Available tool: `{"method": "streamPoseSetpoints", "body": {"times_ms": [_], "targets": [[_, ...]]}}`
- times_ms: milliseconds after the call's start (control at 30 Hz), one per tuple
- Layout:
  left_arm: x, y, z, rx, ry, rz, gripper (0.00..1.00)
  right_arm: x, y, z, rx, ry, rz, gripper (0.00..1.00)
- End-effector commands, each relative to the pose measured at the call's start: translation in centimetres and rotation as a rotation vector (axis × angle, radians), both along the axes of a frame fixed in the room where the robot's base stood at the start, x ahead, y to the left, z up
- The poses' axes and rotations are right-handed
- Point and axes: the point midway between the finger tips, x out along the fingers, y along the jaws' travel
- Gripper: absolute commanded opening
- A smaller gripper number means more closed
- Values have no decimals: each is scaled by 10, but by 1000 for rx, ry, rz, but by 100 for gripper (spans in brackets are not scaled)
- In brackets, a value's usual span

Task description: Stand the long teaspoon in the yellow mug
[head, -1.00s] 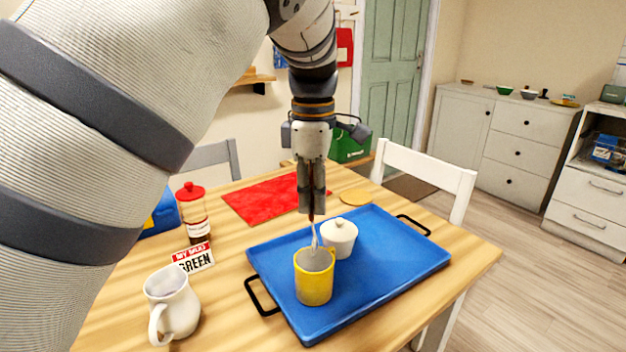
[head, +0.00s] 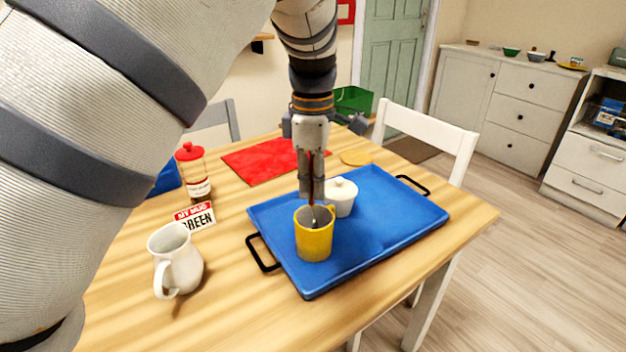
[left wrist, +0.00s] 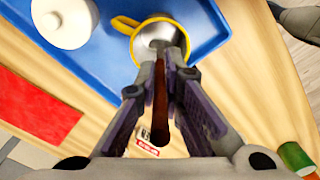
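The yellow mug (head: 314,243) stands upright on the blue tray (head: 400,226), its handle toward the back right. It also shows in the left wrist view (left wrist: 152,33), open side up. My left gripper (head: 311,190) points down just above the mug's rim. It is shut on the long teaspoon (head: 311,204), whose brown handle (left wrist: 160,108) runs between the fingers in the left wrist view. The spoon hangs about upright, its metal lower end inside the mug opening. Whether its tip touches the mug's bottom is hidden. My right gripper is not in view.
A white lidded pot (head: 342,198) stands on the tray close behind the mug. A white jug (head: 176,262), a sign (head: 195,216) and a red-topped bottle (head: 193,172) stand left of the tray. A red mat (head: 270,160) lies behind. The tray's right half is clear.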

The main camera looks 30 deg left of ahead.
Motion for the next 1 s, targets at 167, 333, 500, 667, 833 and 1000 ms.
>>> {"method": "streamPoseSetpoints", "body": {"times_ms": [167,333,500,667,833,1000], "targets": [[0,0,0,0,0,0,31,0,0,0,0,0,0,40],[0,0,0,0,0,0,31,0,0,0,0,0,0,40],[2,0,21,1,-6,-2,31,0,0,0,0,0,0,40],[1,0,66,2,-7,-1,31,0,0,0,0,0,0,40],[1,0,104,1,-4,-1,31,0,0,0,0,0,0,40],[0,0,119,0,0,0,31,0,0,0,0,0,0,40]]}}
